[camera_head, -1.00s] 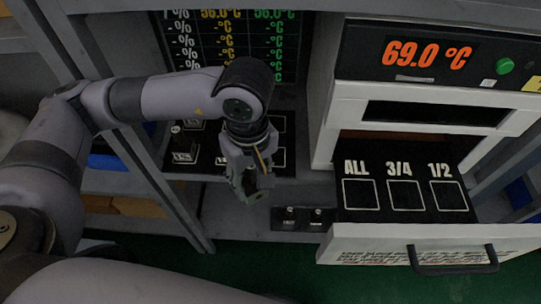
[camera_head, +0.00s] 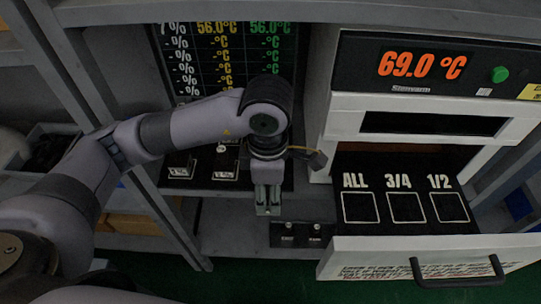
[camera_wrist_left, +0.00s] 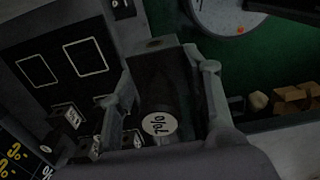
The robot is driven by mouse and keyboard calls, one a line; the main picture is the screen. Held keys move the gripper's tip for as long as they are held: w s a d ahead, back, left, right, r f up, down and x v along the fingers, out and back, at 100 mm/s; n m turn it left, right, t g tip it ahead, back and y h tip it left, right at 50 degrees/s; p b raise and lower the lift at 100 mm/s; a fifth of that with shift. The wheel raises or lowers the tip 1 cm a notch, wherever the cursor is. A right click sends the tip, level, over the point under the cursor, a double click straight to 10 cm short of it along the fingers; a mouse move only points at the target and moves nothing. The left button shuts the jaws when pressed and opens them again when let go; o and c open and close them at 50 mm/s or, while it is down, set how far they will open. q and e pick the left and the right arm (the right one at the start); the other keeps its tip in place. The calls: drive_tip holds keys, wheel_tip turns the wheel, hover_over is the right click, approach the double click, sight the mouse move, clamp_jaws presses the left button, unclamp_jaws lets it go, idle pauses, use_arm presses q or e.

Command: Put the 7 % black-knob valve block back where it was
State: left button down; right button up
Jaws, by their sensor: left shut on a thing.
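My left gripper (camera_head: 267,208) points down in front of the black board (camera_head: 205,183) under the temperature chart. In the left wrist view its fingers (camera_wrist_left: 165,95) are shut on the 7 % black-knob valve block, whose round knob (camera_wrist_left: 158,124) carries a white disc reading 7%. The block is dark and mostly hidden in the head view. Other valve blocks (camera_head: 180,170) stand on the board left of the gripper, one of them here (camera_head: 226,165). The wrist view shows two empty white outlines (camera_wrist_left: 85,57) on a black surface. My right gripper is not in view.
The oven's open drawer (camera_head: 405,240) holds empty squares marked ALL, 3/4 and 1/2, close to the right of my gripper. A dark strip (camera_head: 300,235) with two small fittings sits below right. A grey shelf post (camera_head: 165,215) stands left. The oven display reads 69.0 °C.

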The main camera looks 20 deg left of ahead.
use_arm(q)
drive_tip(key=w+a+p, duration=0.4)
drive_tip(key=w, duration=1)
drive_tip(key=f, duration=0.2)
drive_tip(key=f+p, duration=0.1)
drive_tip(key=f, duration=0.1)
drive_tip(key=f+p, duration=0.1)
drive_tip(key=f, duration=0.1)
drive_tip(key=shift+s+d+f, duration=0.1)
drive_tip(key=shift+s, duration=0.3)
drive_tip(key=shift+w+f+p, duration=0.15)
drive_tip(key=shift+w+p, duration=0.1)
drive_tip(key=shift+p, duration=0.25)
drive_tip(key=shift+f, duration=0.2)
drive_tip(key=shift+f, duration=0.1)
drive_tip(key=shift+f+b, duration=0.15)
drive_tip(key=shift+b, duration=0.2)
drive_tip(key=c, duration=0.9)
unclamp_jaws()
